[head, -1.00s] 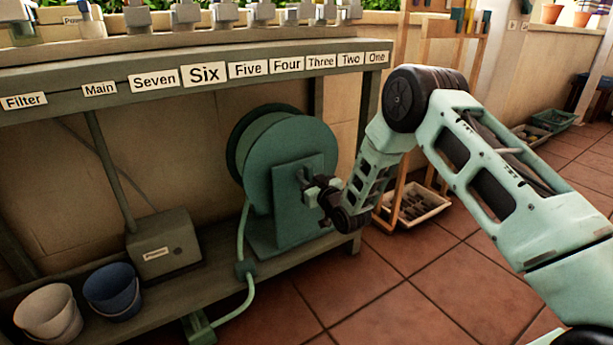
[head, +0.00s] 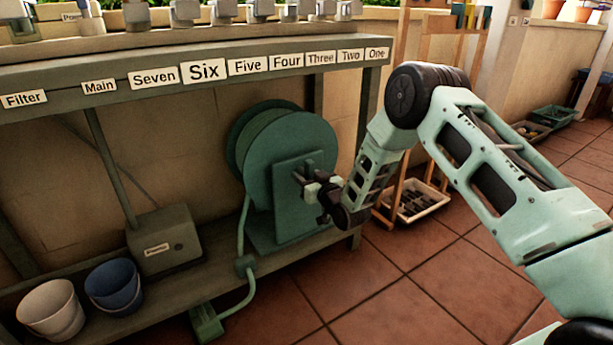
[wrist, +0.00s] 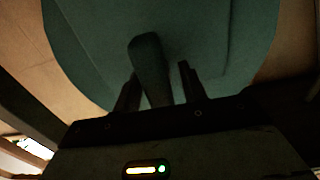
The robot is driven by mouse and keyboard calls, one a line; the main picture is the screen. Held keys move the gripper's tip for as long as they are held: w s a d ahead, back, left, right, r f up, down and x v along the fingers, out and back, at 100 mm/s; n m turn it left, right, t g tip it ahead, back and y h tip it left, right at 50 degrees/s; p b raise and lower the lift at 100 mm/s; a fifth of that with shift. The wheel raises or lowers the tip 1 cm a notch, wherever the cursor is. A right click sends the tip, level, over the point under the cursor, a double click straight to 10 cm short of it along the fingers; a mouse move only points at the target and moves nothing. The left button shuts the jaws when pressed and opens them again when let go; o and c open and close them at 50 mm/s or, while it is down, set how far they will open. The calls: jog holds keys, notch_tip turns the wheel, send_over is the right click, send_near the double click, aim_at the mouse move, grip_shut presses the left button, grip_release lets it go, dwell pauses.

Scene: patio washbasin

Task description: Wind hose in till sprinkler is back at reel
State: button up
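The green hose reel (head: 290,150) stands on the lower shelf of the bench. My gripper (head: 313,187) is at the reel's front, by the crank. In the wrist view the dark crank handle (wrist: 148,62) stands between the fingers of my gripper (wrist: 159,72). It is close to the left finger, and a gap shows to the right finger, so the gripper is open around it.
A white bucket (head: 50,312) and a blue bucket (head: 114,288) stand on the shelf at left, near a grey box (head: 163,240). Labelled valves line the bench top. A wooden rack with a tray (head: 420,200) is behind my arm. The tiled floor in front is clear.

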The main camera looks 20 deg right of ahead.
jog(key=p+v, duration=0.6)
jog(key=v, duration=1.1)
jog(key=shift+s, duration=0.25)
jog(key=shift+d, duration=0.1)
jog(key=a+r+n+g, duration=0.2)
jog(key=a+r+g, duration=0.35)
jog(key=a, duration=0.45)
jog(key=s+a+r+g+p, duration=0.1)
jog(key=s+a+r+g, duration=0.35)
jog(key=s+r, duration=0.2)
jog(key=s+r+n+g+h+p, duration=0.15)
jog(key=s+r+g, duration=0.3)
jog(key=s, duration=0.95)
jog(key=s+r+n+g+h, duration=0.1)
jog(key=s+r+g+h, duration=0.3)
jog(key=s, duration=1)
notch_tip(320, 180, up, 39)
jog(key=d+t+y+p, duration=0.1)
jog(key=p, duration=3.7)
